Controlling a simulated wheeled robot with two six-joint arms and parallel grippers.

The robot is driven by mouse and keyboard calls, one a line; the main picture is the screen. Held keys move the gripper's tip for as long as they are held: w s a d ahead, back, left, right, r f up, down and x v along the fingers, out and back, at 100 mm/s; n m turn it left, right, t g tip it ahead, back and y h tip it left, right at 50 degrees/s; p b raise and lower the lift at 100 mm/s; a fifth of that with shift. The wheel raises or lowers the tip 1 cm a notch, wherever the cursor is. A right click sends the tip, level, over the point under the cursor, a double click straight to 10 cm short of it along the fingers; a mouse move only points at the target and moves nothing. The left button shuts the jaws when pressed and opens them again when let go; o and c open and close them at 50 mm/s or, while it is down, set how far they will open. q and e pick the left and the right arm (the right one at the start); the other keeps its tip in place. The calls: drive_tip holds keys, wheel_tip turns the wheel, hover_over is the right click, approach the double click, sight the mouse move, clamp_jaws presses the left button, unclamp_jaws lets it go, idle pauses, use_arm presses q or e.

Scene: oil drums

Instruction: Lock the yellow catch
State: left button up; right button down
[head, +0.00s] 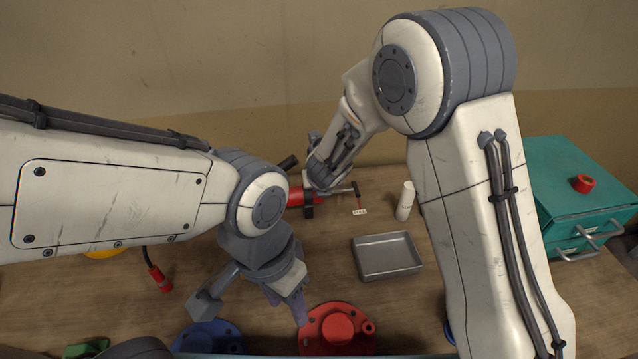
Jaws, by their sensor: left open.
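A small yellow piece (103,254) shows at the lower edge of my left arm; the arm hides most of it, and I cannot tell whether it is the catch. No yellow catch can be made out clearly. My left gripper (252,303) is open and empty, pointing down above the front of the table. It is near a blue round lid (208,338) and a red round lid (337,328), to the right of the yellow piece. My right gripper (318,178) is at the back by a red tool (298,197); its fingers are too hidden to read.
A grey metal tray (387,256) lies mid-table, with a white cylinder (405,201) behind it. A teal drawer cabinet (575,205) with a red ring (583,183) stands right. A red-ended cable (158,278) lies left. A green item (86,348) is front left.

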use_arm(q)
drive_tip(key=shift+d+r+p, duration=0.15)
drive_tip(key=shift+r+p, duration=0.4)
drive_tip(key=shift+r, duration=0.1)
use_arm(e)
drive_tip(key=shift+r, duration=0.1)
use_arm(q)
drive_tip(key=shift+d+r+p, duration=0.1)
drive_tip(key=shift+r+p, duration=0.2)
use_arm(e)
drive_tip(key=shift+w, duration=0.1)
